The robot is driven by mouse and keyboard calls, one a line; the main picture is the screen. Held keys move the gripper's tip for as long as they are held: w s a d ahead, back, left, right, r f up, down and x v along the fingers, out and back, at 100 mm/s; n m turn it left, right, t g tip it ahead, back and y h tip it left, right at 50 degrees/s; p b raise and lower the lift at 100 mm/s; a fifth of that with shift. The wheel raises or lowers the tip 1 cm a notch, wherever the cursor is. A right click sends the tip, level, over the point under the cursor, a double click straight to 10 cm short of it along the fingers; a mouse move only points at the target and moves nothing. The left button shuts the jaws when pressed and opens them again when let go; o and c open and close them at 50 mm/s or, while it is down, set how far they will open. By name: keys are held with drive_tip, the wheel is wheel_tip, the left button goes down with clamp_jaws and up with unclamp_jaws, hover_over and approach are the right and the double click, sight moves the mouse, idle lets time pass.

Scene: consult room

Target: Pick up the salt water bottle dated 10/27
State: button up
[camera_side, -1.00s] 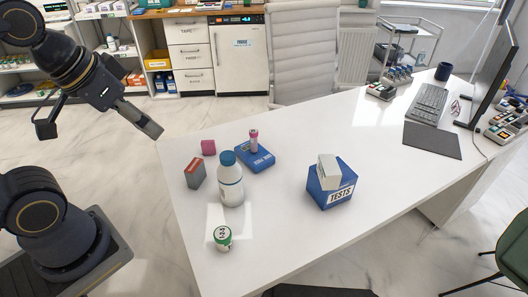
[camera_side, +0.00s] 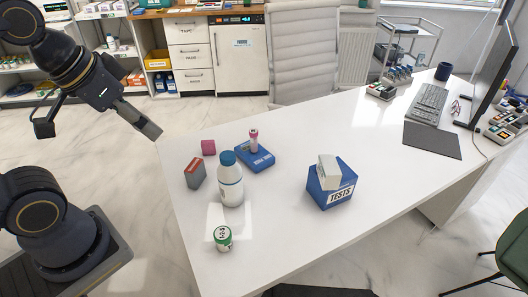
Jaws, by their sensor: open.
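A white bottle with a blue cap (camera_side: 230,186) stands upright on the white table, near its left end. Its label is too small to read, so I cannot tell a date on it. My gripper (camera_side: 152,130) is up at the left, near the table's far left corner, apart from the bottle and holding nothing. Its fingers point down and to the right; they are seen side-on.
Around the bottle are a red-and-grey box (camera_side: 194,173), a pink cube (camera_side: 208,147), a blue device with a small vial (camera_side: 254,158) and a green-and-white jar (camera_side: 222,238). A blue TESTS box (camera_side: 332,190) stands to the right.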

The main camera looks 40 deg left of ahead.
drive_tip(key=w+r+m, duration=0.1)
drive_tip(key=w+r, duration=0.4)
drive_tip(key=w, duration=0.1)
drive_tip(key=g, duration=0.5)
hover_over(228, 155)
drive_tip(key=shift+m, duration=0.3)
wheel_tip(228, 155, down, 21)
drive_tip(key=shift+w+a+f, duration=0.15)
drive_tip(key=shift+s+f, duration=0.2)
drive_tip(key=shift+f, duration=2.8)
clamp_jaws()
